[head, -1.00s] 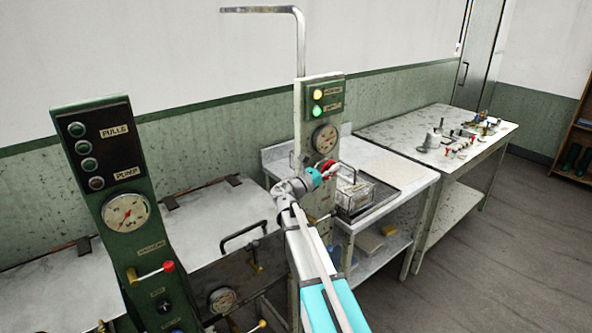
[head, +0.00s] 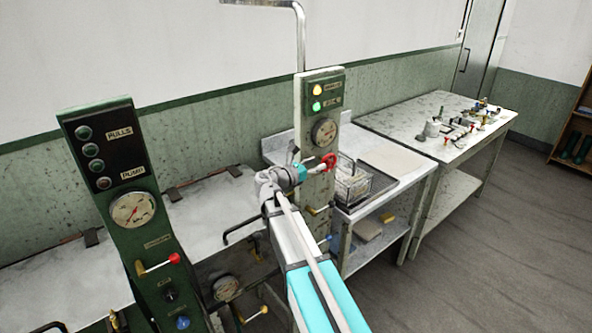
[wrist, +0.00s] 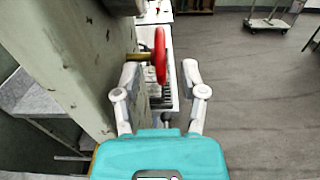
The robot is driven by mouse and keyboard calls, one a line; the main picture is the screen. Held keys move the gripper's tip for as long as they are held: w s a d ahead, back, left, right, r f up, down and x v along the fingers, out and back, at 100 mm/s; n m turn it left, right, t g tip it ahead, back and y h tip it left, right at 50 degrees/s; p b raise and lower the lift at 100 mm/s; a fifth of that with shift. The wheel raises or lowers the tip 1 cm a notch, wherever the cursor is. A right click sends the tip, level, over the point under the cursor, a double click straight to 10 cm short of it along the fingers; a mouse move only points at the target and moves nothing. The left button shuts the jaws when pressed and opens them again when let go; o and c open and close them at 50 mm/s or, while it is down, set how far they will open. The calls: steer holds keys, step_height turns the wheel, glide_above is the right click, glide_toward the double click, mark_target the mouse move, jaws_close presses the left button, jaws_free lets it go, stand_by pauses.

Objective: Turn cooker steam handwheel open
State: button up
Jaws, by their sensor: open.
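The red handwheel (head: 329,162) is mounted on the side of the pale cooker column (head: 318,190), below its gauge. In the wrist view the handwheel (wrist: 160,55) is seen nearly edge-on, on a brass stem coming from the column at left. My gripper (wrist: 160,72) is open and empty. Its two fingers lie either side of the wheel's line in the picture, with the wheel just ahead of the tips; I cannot tell any contact. In the head view my gripper (head: 312,169) is just left of the wheel, partly hidden by my wrist.
A green control panel (head: 130,210) with a gauge and red-knobbed lever stands at left. A wire basket (head: 352,184) in a tray sits on a bench behind the wheel. A table (head: 465,125) with valve parts is farther right. Open floor (head: 480,240) lies at right.

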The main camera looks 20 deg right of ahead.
steer(key=v, duration=0.7)
steer(key=shift+s+a+r+p, duration=0.15)
steer(key=shift+a+r+p, duration=0.15)
steer(key=shift+r+p, duration=0.2)
steer(key=s+f+m+g+y, duration=0.4)
steer(key=s+f+m+y, duration=0.4)
steer(key=s+f+m, duration=0.4)
steer(key=s+a+f+m+g+y, duration=0.2)
steer(key=s+a+f+m+y, duration=0.4)
steer(key=s+a+m+y, duration=0.3)
steer(key=shift+f+m, duration=0.3)
steer(key=shift+m, duration=0.2)
